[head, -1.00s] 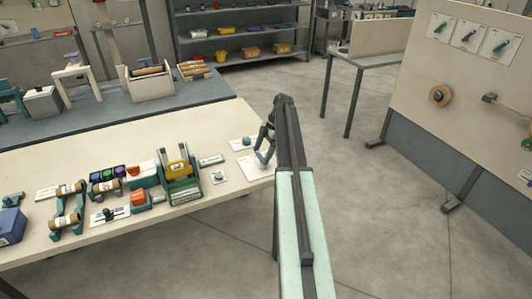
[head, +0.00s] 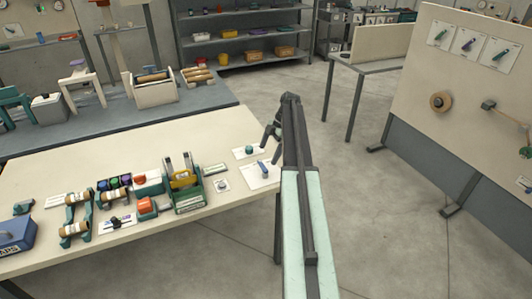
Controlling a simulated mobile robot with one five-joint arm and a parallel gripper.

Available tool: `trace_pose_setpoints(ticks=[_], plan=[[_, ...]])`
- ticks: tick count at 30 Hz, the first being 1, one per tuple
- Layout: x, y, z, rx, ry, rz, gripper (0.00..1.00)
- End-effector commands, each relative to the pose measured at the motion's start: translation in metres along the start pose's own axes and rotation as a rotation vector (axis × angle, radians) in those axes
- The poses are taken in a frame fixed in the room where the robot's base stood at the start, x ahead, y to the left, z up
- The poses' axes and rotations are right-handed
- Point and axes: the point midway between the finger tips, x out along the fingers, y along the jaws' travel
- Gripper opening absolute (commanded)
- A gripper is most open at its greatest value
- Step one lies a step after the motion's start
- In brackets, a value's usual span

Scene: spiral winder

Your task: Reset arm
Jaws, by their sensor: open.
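My arm (head: 302,200) reaches forward from the bottom of the head view, over the right end of the cream table (head: 130,160). My gripper (head: 270,132) hangs from its far end, small and partly behind the arm link. It is open, and I see nothing held in it. Below it, a white card with a blue item (head: 263,168) lies at the table's right edge. A white card with a green knob (head: 248,150) lies just left of the gripper.
The table holds a green and yellow device (head: 187,190), roll stands (head: 77,218) and a blue box (head: 15,236). A grey table (head: 372,64) stands behind. The floor between them is clear.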

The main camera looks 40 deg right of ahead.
Motion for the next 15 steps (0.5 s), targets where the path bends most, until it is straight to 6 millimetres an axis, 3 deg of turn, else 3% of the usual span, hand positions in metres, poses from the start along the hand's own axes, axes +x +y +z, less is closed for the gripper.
trace_pose_setpoints(ticks=[1,3,15], plan=[[-0.0151,-0.0001,-0.0023,0.001,0.000,0.000,1.00],[-0.0193,-0.0005,-0.0012,0.001,0.000,0.000,1.00],[-0.0168,-0.0008,0.0004,0.001,0.000,-0.001,1.00]])
